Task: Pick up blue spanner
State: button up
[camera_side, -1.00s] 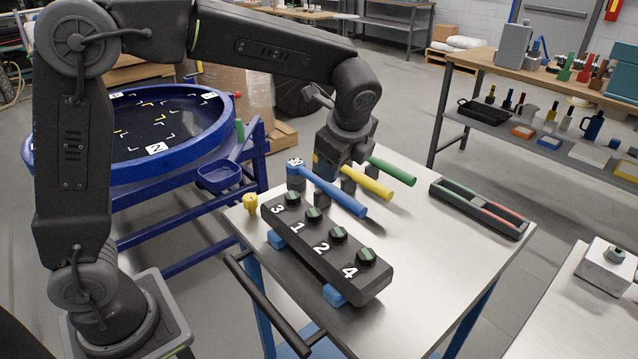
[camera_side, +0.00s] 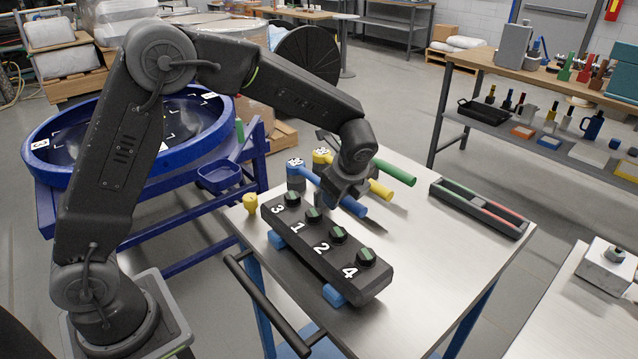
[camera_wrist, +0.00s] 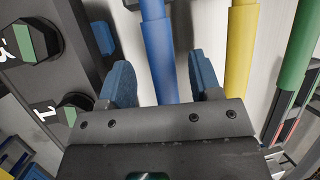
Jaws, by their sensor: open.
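The blue spanner (camera_side: 350,205) is on the steel-topped table, its round head at the left near the black knob block and its handle pointing right. In the wrist view its blue handle (camera_wrist: 160,55) runs between my two open fingers. My gripper (camera_side: 340,198) is over the middle of the spanner and hides part of it in the side view. The gripper (camera_wrist: 160,85) is open, with a finger on each side of the handle and gaps showing. I cannot tell its exact height above the handle.
A yellow spanner (camera_side: 380,189) and a green spanner (camera_side: 394,172) lie close behind the blue one. The black block (camera_side: 320,250) with numbered knobs stands in front. A black tray (camera_side: 480,208) is at the right. The table's front right is clear.

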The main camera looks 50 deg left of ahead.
jog(key=shift+x, duration=1.4)
jog(key=shift+w, duration=0.1)
jog(key=shift+c, duration=0.3)
grip_shut()
